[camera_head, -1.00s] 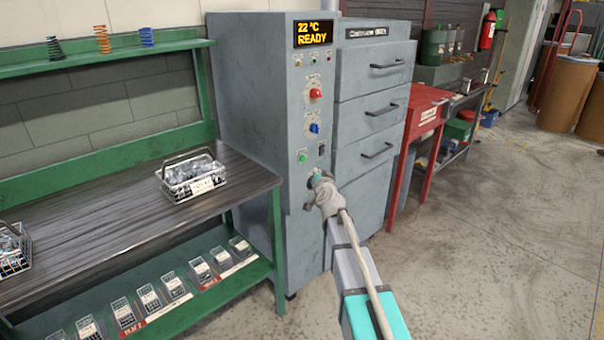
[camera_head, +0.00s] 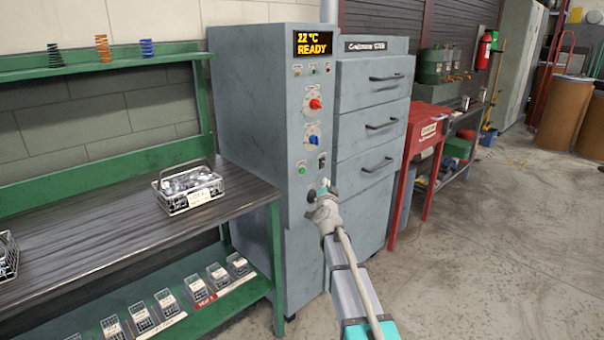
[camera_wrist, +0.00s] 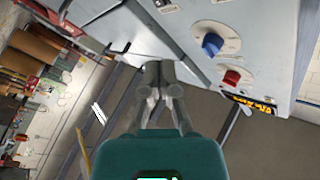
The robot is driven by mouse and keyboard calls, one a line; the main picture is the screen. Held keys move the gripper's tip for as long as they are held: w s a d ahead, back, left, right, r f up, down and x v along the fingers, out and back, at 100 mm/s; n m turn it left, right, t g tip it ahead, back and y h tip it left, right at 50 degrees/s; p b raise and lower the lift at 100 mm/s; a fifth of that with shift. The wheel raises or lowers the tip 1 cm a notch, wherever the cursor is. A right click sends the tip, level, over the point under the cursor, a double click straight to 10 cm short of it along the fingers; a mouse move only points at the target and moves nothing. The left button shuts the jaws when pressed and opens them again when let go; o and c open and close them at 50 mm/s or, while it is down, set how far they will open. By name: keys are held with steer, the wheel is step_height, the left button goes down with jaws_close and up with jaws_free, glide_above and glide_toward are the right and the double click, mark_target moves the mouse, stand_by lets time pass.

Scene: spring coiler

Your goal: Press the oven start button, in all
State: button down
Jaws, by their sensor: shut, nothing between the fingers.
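The grey oven (camera_head: 262,120) stands in the middle of the head view, its display (camera_head: 313,43) reading "22 °C READY". Its front panel has a red knob (camera_head: 315,104), a blue knob (camera_head: 312,140), a green button (camera_head: 302,170) and a small black switch (camera_head: 321,162). My gripper (camera_head: 325,186) is shut and empty, in front of the lower panel, below and right of the green button. In the wrist view the shut fingers (camera_wrist: 159,72) point towards the panel, with the blue knob (camera_wrist: 213,44) and red knob (camera_wrist: 232,77) to their right. Whether the fingers touch the panel I cannot tell.
A green workbench (camera_head: 110,225) on the left carries a wire basket (camera_head: 188,187) of metal parts. The floor (camera_head: 500,240) at right is open.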

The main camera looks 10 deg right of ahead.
steer(key=shift+w+a, duration=0.85)
steer(key=shift+w, duration=0.3)
steer(key=shift+w+a, duration=0.85)
steer(key=shift+w, duration=0.35)
steer(key=shift+w+a, duration=0.85)
steer(key=shift+w, duration=0.3)
steer(key=shift+w+a, duration=0.5)
steer(key=shift+w, duration=0.2)
steer(key=shift+s+d, duration=0.1)
stand_by(0.5)
steer(key=shift+s+d, duration=0.4)
steer(key=shift+s, duration=0.15)
stand_by(0.3)
steer(key=shift+s+d, duration=0.75)
steer(key=shift+s, duration=0.25)
steer(key=shift+s+d, duration=0.75)
steer(key=shift+s, duration=0.25)
